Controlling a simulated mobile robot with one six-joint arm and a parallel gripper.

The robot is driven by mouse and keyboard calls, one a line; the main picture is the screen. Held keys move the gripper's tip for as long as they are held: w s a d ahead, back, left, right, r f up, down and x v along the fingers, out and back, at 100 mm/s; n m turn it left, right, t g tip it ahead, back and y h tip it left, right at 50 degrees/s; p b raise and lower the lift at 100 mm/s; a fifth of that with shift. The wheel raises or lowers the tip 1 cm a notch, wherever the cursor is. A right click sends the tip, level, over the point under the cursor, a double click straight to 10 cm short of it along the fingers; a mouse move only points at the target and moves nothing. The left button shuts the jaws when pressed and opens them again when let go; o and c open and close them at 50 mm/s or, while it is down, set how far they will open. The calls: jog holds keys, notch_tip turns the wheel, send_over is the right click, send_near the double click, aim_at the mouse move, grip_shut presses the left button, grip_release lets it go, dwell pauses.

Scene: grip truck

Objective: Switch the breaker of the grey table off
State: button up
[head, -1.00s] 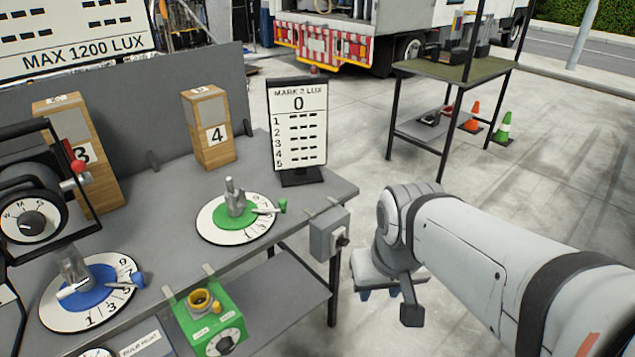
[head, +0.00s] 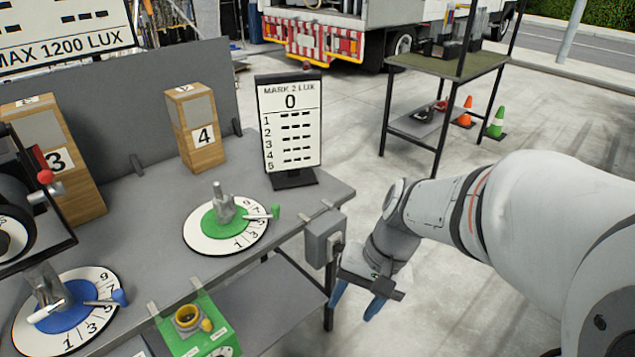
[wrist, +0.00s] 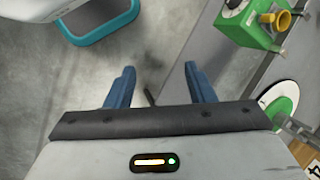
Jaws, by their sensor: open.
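The breaker (head: 324,236) is a small grey box with a dark switch on its right face. It is fixed to the front right edge of the grey table (head: 150,225). My gripper (head: 351,311) is open and empty. It is below and slightly right of the breaker in the head view, with its blue fingers pointing down. The fingers look apart from the breaker. I cannot make out the breaker clearly there. The switch position is too small to tell.
A green box (head: 196,326) with a yellow knob hangs at the table's front edge. A green dial (head: 240,237), a blue dial (head: 88,314) and the MARK 2 LUX sign (head: 291,125) stand on the table. Open floor lies right, with a green-topped bench (head: 440,67) behind.

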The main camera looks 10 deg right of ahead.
jog(key=w+a+f+m+y+b, duration=0.2)
jog(key=w+a+f+m+y, duration=0.25)
jog(key=m+y, duration=0.2)
jog(key=m+t+b, duration=0.4)
jog(key=m+t, duration=1.1)
jog(key=m, duration=0.3)
send_near(340, 248)
jog(key=x, duration=0.8)
jog(key=shift+w+d+f+p, duration=0.15)
jog(key=shift+w+d+p, duration=0.1)
jog(key=shift+p, duration=0.1)
jog(key=shift+c, duration=0.2)
jog(key=c, duration=0.9)
jog(key=shift+a, duration=0.2)
jog(key=shift+c, duration=0.3)
jog(key=shift+f, duration=0.1)
